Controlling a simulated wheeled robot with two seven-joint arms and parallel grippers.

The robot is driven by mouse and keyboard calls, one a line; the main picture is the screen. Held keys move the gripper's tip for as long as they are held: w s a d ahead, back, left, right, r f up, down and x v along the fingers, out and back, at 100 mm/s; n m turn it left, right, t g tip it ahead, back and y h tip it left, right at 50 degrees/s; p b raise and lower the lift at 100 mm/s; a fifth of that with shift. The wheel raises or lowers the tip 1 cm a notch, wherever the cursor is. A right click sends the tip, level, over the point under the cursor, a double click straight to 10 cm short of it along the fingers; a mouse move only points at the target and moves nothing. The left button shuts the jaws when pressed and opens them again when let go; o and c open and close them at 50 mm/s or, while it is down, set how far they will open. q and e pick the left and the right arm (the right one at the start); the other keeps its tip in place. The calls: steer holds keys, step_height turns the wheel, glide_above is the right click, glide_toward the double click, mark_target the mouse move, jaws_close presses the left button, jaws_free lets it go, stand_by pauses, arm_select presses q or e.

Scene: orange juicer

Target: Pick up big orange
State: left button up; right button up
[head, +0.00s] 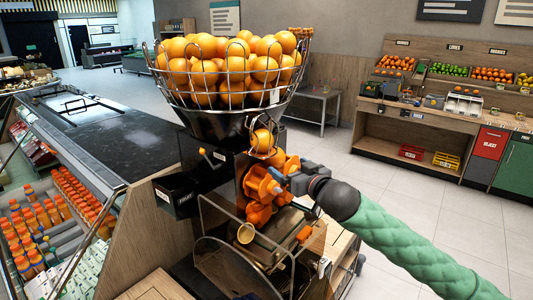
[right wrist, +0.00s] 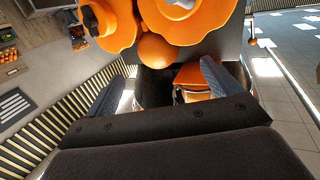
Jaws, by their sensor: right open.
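A wire basket (head: 222,92) on top of the juicer is heaped with many oranges (head: 225,70). A single orange (head: 262,140) sits in the wire feed below the basket, above the orange juicing rotors (head: 260,186). I cannot tell which one is the big orange. My right gripper (head: 285,178) is at the juicer's front, beside the rotors and below the feed. In the right wrist view its fingers (right wrist: 168,68) are apart, with orange rotor parts (right wrist: 188,20) and a round orange piece (right wrist: 157,50) just beyond them. My left gripper is not seen.
A clear-walled tray (head: 235,265) is under the rotors. A dark-topped cooler counter (head: 110,135) with bottles (head: 40,220) stands to the left. Fruit shelves (head: 450,75) stand at the back right. Tiled floor (head: 420,200) is open to the right.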

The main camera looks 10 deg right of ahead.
mark_target(280, 159)
steer(key=shift+x, duration=0.95)
steer(key=shift+w+a+r, duration=0.1)
steer(key=shift+w+a, duration=0.1)
steer(key=shift+w, duration=0.4)
steer(key=shift+x, duration=2.5)
steer(key=shift+d, duration=0.1)
steer(key=c, duration=1.1)
steer(key=shift+c, duration=0.2)
